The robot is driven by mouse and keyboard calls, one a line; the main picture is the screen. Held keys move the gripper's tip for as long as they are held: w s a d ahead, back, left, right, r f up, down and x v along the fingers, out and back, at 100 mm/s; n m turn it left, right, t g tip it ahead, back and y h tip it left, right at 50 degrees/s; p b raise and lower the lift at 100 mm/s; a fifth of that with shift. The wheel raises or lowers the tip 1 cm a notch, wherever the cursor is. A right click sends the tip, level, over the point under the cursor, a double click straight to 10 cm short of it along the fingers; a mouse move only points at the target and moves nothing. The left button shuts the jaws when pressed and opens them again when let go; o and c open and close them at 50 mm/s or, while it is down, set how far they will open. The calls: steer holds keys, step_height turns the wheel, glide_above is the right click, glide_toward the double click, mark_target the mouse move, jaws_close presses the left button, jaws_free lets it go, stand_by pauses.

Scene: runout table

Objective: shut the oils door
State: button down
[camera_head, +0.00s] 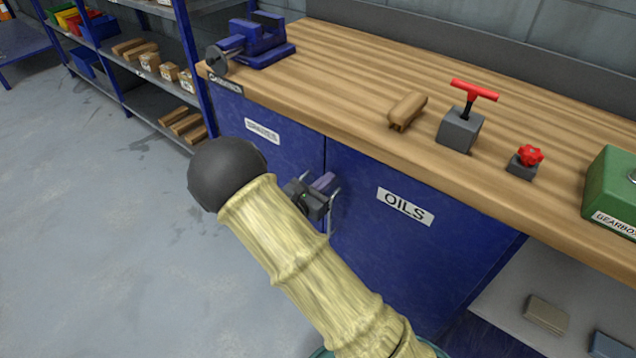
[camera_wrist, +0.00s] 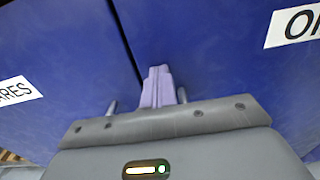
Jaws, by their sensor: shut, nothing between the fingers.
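The blue oils door (camera_head: 400,250) carries a white OILS label (camera_head: 405,206) and sits under the workbench. It looks flush with the door beside it, with a thin dark seam between them. My gripper (camera_head: 325,182) is at the oils door's left edge, by the metal handles. The gripper's pale purple fingers show together in the wrist view (camera_wrist: 158,86), between two handle posts, shut with nothing held. Whether the fingertips touch the door is hard to tell. My arm hides the lower part of the doors.
The other blue door (camera_head: 255,112) has a label ending in "ARES" in the wrist view. On the wooden benchtop (camera_head: 350,60) are a blue vise (camera_head: 255,42), a red T-handle (camera_head: 470,92), a red knob (camera_head: 530,155) and a green gearbox (camera_head: 612,188). Open floor lies left.

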steer(key=shift+w+d+r, duration=0.3)
steer(key=shift+d, duration=0.1)
steer(key=p+v, duration=0.2)
steer(key=v, duration=1.3)
steer(key=shift+f, duration=0.25)
